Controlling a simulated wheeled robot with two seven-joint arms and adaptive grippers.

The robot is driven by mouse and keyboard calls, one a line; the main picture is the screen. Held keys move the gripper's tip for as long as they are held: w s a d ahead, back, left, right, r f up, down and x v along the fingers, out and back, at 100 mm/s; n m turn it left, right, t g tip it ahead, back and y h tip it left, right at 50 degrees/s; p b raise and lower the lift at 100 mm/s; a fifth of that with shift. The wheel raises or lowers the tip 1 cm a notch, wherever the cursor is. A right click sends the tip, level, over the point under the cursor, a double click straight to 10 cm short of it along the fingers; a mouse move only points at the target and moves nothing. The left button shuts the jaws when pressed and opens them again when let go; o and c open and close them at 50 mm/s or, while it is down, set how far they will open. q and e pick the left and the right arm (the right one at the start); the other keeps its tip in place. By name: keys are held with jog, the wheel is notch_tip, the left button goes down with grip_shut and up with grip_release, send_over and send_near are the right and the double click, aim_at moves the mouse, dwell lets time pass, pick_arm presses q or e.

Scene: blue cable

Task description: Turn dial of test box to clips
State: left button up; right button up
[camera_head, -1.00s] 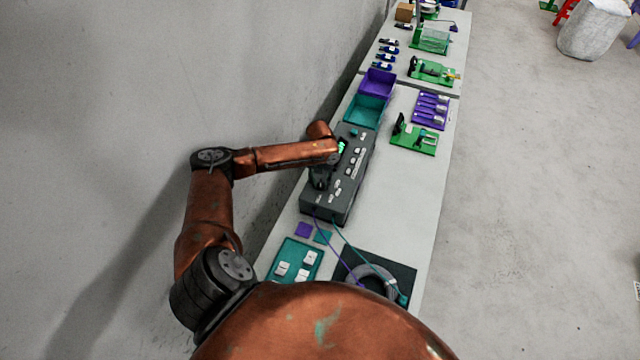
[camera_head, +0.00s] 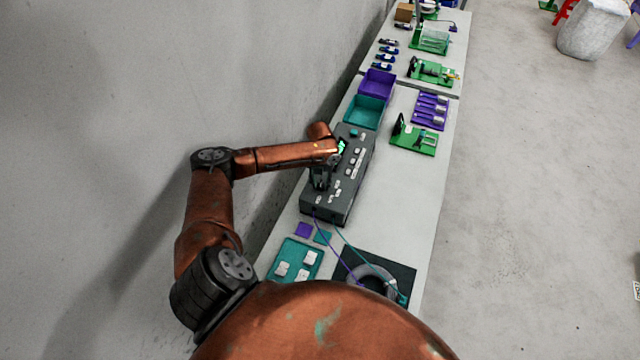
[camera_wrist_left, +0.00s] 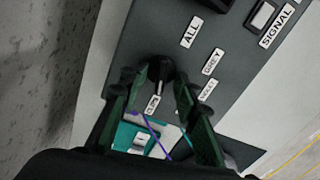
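The dark grey test box (camera_head: 338,208) lies lengthwise on the table along the wall. In the left wrist view its face (camera_wrist_left: 150,35) shows a black dial (camera_wrist_left: 160,70) with a light pointer mark toward the bottom, near the label that reads CLIPS (camera_wrist_left: 152,104). Other labels read ALL, GREY and VIOLET. My left gripper (camera_wrist_left: 158,80) has its two dark green fingers apart, one on each side of the dial; contact is not clear. My right gripper is out of view.
Teal (camera_head: 364,112) and purple (camera_head: 377,83) bins stand beyond the box. A green fixture (camera_head: 415,140) is to the right. A teal tray (camera_head: 295,260) and a grey cable ring (camera_head: 370,279) on a dark mat lie nearer. The table strip right of the box is clear.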

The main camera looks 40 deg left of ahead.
pick_arm(q)
notch_tip(320, 180, up, 7)
jog(key=p, duration=0.5)
jog(key=shift+w+a+f+p, duration=0.1)
jog(key=shift+p, duration=0.25)
jog(key=shift+f, duration=0.1)
jog(key=shift+c, duration=0.4)
